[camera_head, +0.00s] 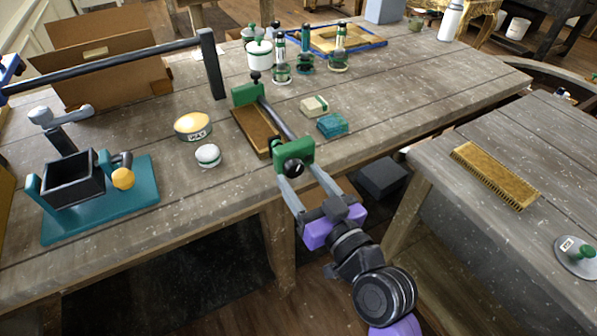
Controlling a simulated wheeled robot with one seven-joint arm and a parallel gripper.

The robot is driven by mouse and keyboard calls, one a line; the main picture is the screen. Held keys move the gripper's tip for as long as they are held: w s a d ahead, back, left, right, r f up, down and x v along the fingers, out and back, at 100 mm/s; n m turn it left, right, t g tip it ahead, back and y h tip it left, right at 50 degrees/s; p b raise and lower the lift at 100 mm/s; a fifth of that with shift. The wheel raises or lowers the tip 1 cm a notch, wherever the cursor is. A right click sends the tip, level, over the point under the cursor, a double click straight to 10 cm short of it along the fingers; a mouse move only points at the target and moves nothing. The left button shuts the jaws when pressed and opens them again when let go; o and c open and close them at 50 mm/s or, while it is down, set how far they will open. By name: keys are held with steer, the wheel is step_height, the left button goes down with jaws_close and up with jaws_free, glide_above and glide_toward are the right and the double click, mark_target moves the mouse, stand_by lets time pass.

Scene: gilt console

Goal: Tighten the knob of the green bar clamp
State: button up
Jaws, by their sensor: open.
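I cannot tell whether the fingertips touch the knob or jaw. The far end of the clamp has a small black pad or screw (255,77).
On the workbench (400,90) are a yellow wax tin (193,125), a white-green jar (208,155), a teal block (332,125) and several green-topped bottles. A teal vise stand (100,215) is at left. A second table (500,225) with a brush (494,174) stands right.

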steer(key=shift+w+a, duration=0.35)
steer(key=shift+w, duration=0.25)
jaws_close()
steer(key=shift+m, duration=0.3)
steer(key=m+p, duration=0.1)
steer(key=m, duration=0.2)
steer(key=shift+m+p, duration=0.3)
steer(key=shift+m, duration=1.1)
steer(key=shift+f, duration=0.1)
